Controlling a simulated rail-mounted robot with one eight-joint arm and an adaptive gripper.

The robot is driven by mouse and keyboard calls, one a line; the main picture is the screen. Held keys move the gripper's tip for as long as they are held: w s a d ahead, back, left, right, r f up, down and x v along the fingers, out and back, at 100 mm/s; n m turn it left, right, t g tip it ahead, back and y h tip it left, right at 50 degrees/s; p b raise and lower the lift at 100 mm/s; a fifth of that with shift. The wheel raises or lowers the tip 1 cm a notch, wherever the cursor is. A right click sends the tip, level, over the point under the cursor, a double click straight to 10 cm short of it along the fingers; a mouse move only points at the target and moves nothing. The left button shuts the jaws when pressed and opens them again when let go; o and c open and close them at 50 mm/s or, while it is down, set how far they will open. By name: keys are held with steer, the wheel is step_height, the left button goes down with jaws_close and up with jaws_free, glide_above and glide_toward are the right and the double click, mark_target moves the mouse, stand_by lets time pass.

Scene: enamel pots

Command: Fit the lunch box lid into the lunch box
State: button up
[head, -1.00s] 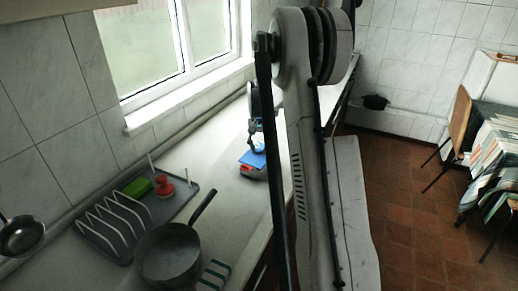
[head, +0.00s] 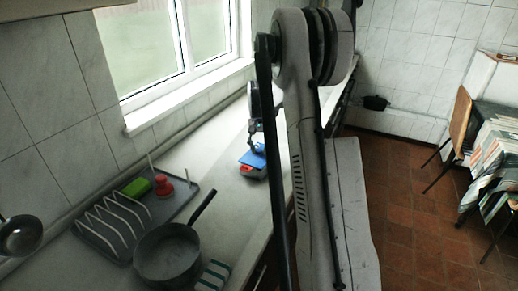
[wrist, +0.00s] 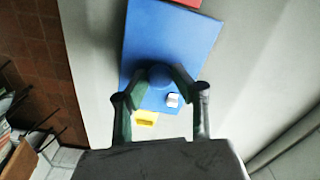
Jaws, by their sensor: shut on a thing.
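The blue lid (wrist: 165,40) is a flat rectangle with a round blue knob (wrist: 160,76). In the wrist view my gripper (wrist: 160,80) is shut on the knob, and the lid spreads out below it. In the head view my gripper (head: 257,148) is far along the counter, with the blue lid (head: 252,159) just under it. A red part (head: 248,170) shows beneath the lid's near side; it may belong to the lunch box, which is mostly hidden. I cannot tell whether the lid touches it.
In the wrist view a red piece (wrist: 188,2) shows past the lid's far edge and a yellow piece (wrist: 146,118) near the gripper. A dish rack (head: 112,222) and a dark pan (head: 168,254) stand nearer on the counter.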

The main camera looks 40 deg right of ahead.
steer(key=shift+f+b, duration=0.6)
steer(key=shift+f, duration=0.05)
steer(key=o, duration=1.1)
steer(key=shift+r, duration=0.15)
step_height(320, 180, up, 12)
